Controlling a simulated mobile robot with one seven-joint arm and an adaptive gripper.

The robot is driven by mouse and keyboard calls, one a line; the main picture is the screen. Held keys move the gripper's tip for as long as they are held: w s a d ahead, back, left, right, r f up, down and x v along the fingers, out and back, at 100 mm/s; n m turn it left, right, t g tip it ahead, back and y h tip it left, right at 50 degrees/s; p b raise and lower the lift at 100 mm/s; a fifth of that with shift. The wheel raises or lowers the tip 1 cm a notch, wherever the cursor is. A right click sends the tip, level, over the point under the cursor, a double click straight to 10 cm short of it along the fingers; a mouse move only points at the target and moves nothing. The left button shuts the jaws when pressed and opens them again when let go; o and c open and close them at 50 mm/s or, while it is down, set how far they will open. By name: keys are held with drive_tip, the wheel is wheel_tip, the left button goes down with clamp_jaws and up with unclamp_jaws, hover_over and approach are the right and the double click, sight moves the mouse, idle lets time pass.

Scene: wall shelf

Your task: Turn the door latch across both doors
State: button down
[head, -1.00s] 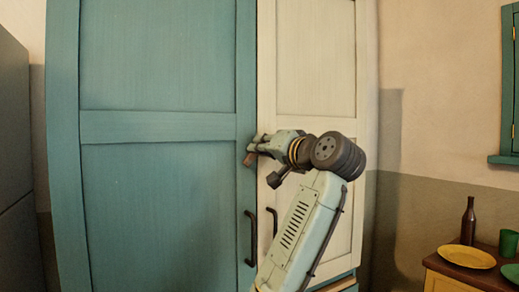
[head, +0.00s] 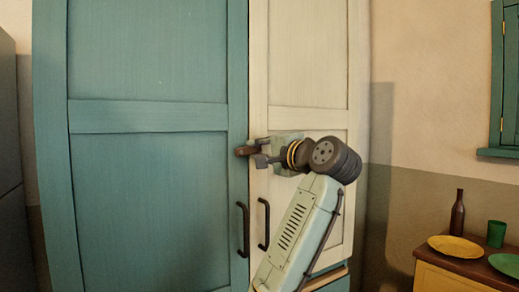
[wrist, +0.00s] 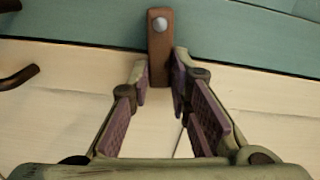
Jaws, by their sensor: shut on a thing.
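The door latch is a short brown bar (head: 243,151) at the seam between the teal door (head: 160,190) and the white door (head: 298,55). In the wrist view the latch (wrist: 160,42) has a silver pivot screw on the teal door, and its free end reaches over the white door. It lies about level across the seam. My gripper (head: 260,152) comes from the right, in front of the white door. In the wrist view its fingers (wrist: 160,82) are on both sides of the latch's free end, shut on it. The fingers hide part of the latch in the head view.
Two dark handles, one on the teal door (head: 243,230) and one on the white door (head: 264,224), stick out below the latch. At right, a cabinet (head: 450,288) holds a yellow plate (head: 452,246), a green plate, a green cup and a brown bottle (head: 457,213).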

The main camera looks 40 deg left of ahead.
drive_tip(key=shift+f, duration=0.1)
idle(0.5)
drive_tip(key=c, duration=1.5)
unclamp_jaws()
drive_tip(key=v, duration=1.2)
